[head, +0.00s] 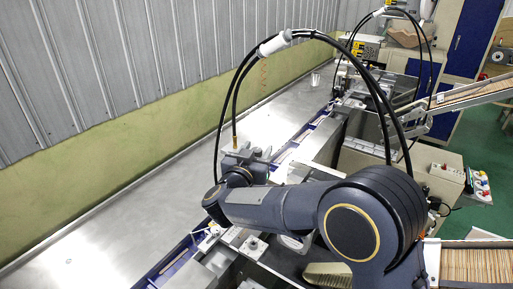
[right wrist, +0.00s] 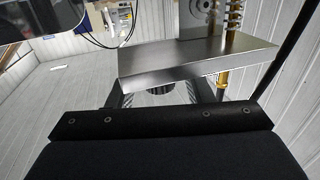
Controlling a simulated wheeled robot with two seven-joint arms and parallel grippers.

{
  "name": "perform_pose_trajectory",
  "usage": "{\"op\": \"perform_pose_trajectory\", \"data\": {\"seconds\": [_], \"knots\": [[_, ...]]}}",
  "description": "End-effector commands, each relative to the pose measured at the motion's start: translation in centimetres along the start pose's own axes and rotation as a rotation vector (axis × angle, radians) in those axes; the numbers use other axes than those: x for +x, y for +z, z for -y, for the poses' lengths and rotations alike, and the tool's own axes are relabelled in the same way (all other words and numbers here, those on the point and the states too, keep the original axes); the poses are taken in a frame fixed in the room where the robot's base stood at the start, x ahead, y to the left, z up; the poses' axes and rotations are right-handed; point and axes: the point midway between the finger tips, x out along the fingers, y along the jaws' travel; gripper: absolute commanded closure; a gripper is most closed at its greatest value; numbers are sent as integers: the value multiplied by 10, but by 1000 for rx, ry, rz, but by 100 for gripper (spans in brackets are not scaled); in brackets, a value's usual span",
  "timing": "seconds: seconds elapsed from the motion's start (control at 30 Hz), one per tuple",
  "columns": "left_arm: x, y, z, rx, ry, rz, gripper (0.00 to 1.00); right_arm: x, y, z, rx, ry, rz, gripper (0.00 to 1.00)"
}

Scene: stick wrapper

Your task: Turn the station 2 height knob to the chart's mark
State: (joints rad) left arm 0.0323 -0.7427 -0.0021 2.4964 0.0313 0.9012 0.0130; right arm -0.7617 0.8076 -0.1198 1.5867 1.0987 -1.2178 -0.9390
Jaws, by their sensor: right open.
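My right arm (head: 270,207) reaches from the lower right across the machine in the head view, its wrist over the rail; the fingertips are hard to make out there. In the right wrist view my right gripper (right wrist: 160,95) is open, its fingers pointing away under a shiny metal plate (right wrist: 190,62). A small dark round part (right wrist: 160,89) shows between the fingers beneath the plate; I cannot tell whether it is the height knob or whether the fingers touch it. The chart and its mark cannot be made out. My left gripper is not in view.
A long steel table (head: 120,215) runs along the green wall and is mostly bare, with a small clear cup (head: 316,81) far along it. Another machine station (head: 365,85) and a stick chute (head: 470,95) stand further back. A brass-coloured rod (right wrist: 224,78) stands close right of the gripper.

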Motion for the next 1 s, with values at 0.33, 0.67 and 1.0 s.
{"op": "perform_pose_trajectory", "data": {"seconds": [0.33, 0.67, 1.0], "knots": [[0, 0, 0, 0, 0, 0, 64, 1, 0, 0, 0, 0, 0, 67], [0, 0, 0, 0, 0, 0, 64, 1, 0, 0, 0, -2, 0, 96], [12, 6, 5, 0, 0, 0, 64, 1, 2, -2, 2, -111, 0, 96]]}}
